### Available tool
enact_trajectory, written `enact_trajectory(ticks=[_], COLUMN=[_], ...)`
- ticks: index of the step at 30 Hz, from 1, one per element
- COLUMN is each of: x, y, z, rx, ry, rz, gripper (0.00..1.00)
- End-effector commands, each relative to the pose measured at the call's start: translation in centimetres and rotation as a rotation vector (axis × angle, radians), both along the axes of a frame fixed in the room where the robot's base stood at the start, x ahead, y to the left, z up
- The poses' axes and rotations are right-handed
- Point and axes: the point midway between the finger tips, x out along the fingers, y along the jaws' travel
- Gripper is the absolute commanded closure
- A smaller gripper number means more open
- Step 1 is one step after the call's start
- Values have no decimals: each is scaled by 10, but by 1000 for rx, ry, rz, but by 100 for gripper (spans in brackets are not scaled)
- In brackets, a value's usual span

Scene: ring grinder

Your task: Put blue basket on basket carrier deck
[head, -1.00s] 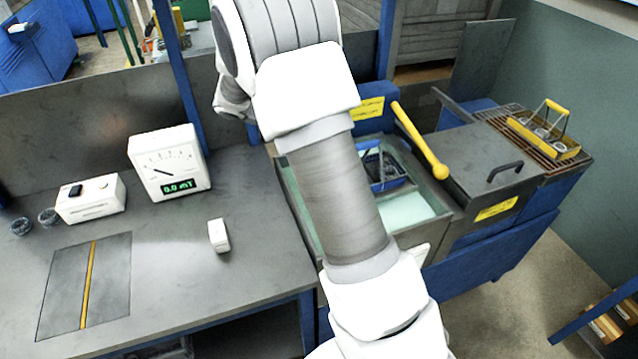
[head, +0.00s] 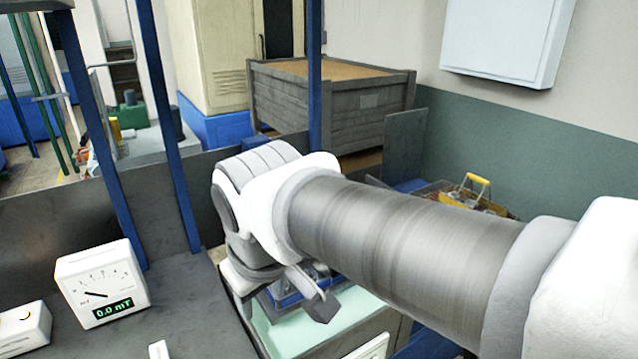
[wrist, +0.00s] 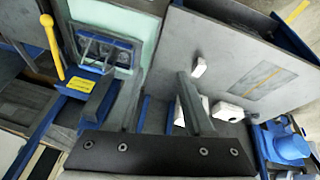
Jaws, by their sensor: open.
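The blue basket (head: 287,304) sits in the pale green tank (head: 285,338), partly hidden behind my gripper in the head view. In the wrist view the blue basket (wrist: 105,50) is at the upper left, with metal parts showing in it. My gripper (wrist: 146,80) is open and its fingers are empty. It is above the tank edge and bench side, with the basket off to the left of the fingers in the wrist view. I cannot tell which surface is the basket carrier deck.
A yellow-knobbed lever (wrist: 52,45) stands beside the tank. A yellow-handled basket (head: 478,192) stands behind my arm. A meter (head: 100,285) and a small white block (wrist: 198,67) are on the bench. Blue posts (head: 170,120) rise behind the bench.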

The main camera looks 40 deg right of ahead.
Motion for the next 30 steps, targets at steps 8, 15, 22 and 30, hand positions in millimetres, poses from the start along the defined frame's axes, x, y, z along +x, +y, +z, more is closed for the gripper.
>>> enact_trajectory(ticks=[8,15,22,30], x=[-24,-25,-25,-25], y=[18,19,19,19], z=[1,0,1,1], rx=[137,146,145,144], ry=[-113,-117,-116,-116], rz=[-99,-106,-104,-103], gripper=[48,48,48,48])
